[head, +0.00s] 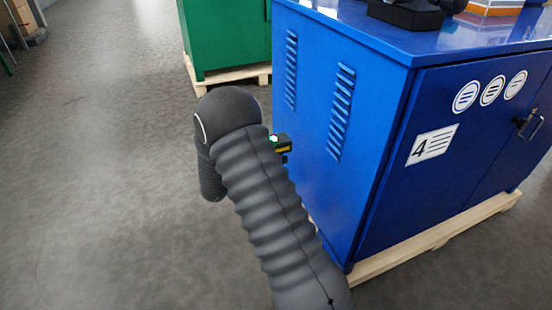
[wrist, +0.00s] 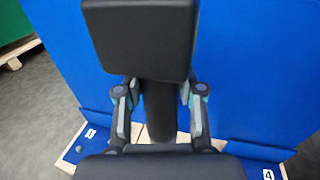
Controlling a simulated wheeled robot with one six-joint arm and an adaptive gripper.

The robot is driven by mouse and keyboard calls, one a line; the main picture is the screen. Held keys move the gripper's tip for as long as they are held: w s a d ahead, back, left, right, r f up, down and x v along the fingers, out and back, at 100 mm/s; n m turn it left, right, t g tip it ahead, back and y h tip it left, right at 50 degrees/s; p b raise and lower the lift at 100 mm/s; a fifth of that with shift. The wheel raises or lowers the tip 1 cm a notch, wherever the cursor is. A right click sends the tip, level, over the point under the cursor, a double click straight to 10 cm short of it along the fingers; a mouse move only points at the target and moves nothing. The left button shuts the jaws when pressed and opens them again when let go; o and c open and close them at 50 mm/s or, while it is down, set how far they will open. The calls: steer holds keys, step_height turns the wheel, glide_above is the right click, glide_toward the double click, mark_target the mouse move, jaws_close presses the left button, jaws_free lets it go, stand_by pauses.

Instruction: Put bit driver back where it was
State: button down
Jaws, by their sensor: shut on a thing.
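My gripper (wrist: 159,120) shows in the wrist view with one finger on each side of a dark upright handle. It is shut on a bulky black tool, which I take to be the bit driver (wrist: 140,40); its wide black block fills the upper middle of that view. Another black part spans the bottom edge. In the head view, a small dark green and yellow piece (head: 282,143) shows beyond my arm, probably part of the driver. My arm hides the gripper there. The driver is beside the blue cabinet (head: 340,70); contact cannot be told.
The cabinet stands on a wooden pallet (head: 440,232), with dark equipment (head: 408,14) on top. A green cabinet (head: 222,40) stands behind. In the wrist view, a blue ledge (wrist: 82,150) carries number labels below a blue face.

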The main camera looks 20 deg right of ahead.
step_height(320, 180, down, 12)
steer(key=shift+b, duration=0.65)
steer(key=shift+f, duration=0.15)
steer(key=c, duration=0.7)
jaws_free()
steer(key=shift+f, duration=0.1)
